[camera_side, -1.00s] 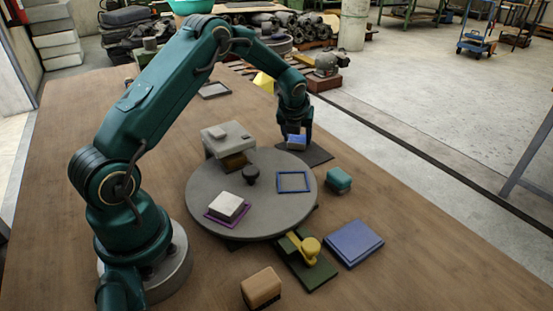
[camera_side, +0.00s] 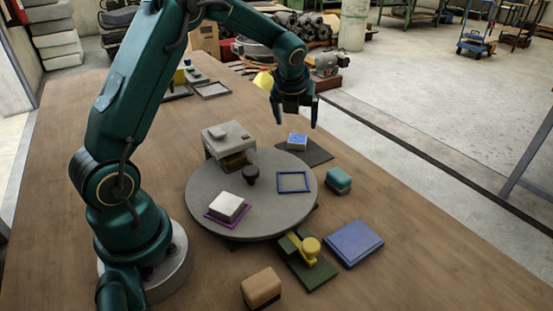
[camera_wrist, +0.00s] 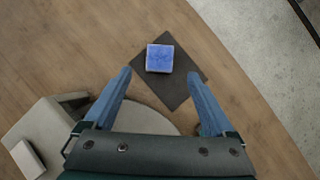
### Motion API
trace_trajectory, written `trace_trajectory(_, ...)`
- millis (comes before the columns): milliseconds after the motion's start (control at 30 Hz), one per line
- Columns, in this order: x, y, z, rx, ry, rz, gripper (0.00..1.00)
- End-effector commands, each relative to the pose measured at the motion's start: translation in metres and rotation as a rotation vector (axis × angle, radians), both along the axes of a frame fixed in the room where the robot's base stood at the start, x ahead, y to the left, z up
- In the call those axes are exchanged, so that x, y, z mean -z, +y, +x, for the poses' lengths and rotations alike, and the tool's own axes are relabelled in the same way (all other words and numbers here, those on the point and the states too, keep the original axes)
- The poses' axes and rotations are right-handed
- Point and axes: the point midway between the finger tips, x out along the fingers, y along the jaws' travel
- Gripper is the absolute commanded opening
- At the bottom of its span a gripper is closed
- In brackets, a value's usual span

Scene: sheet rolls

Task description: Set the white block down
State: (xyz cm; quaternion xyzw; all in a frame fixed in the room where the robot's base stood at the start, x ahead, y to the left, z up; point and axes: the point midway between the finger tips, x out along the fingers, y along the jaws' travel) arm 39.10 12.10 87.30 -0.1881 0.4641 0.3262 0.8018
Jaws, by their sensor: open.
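A white block with a blue top (camera_side: 297,141) rests on the dark square mat (camera_side: 317,155) behind the turntable. The wrist view shows its blue top (camera_wrist: 160,58) near the far corner of the mat (camera_wrist: 176,96). My gripper (camera_side: 295,120) is open and empty above this block, clear of it. In the wrist view the fingers of my gripper (camera_wrist: 158,75) are spread wide, with the block between and just beyond their tips. Another white block (camera_side: 228,206) sits in the purple frame (camera_side: 211,216) on the turntable.
The round grey turntable (camera_side: 270,215) also carries an empty blue frame (camera_side: 293,182) and a black knob (camera_side: 252,175). A grey stand (camera_side: 228,138) is at its back edge. A teal block (camera_side: 338,180), blue pad (camera_side: 354,243), green-yellow clamp (camera_side: 309,250) and tan block (camera_side: 261,288) lie around it.

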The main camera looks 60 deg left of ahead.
Motion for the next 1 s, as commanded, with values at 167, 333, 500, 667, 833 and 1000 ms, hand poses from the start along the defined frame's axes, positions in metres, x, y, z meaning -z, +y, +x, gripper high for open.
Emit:
trace_trajectory(167, -0.024, -0.01, -0.009, 0.002, -0.003, 0.001, 0.9)
trace_trajectory(333, -0.034, -0.014, -0.015, -0.009, -0.005, -0.006, 0.9)
trace_trajectory(500, -0.053, -0.032, -0.032, -0.187, -0.093, -0.109, 0.9)
trace_trajectory(667, -0.077, -0.065, -0.07, -0.553, -0.246, -0.333, 0.9)
trace_trajectory(833, -0.092, -0.099, -0.118, -0.986, -0.379, -0.598, 0.9)
trace_trajectory(1000, -0.093, -0.128, -0.168, -1.43, -0.461, -0.857, 0.9)
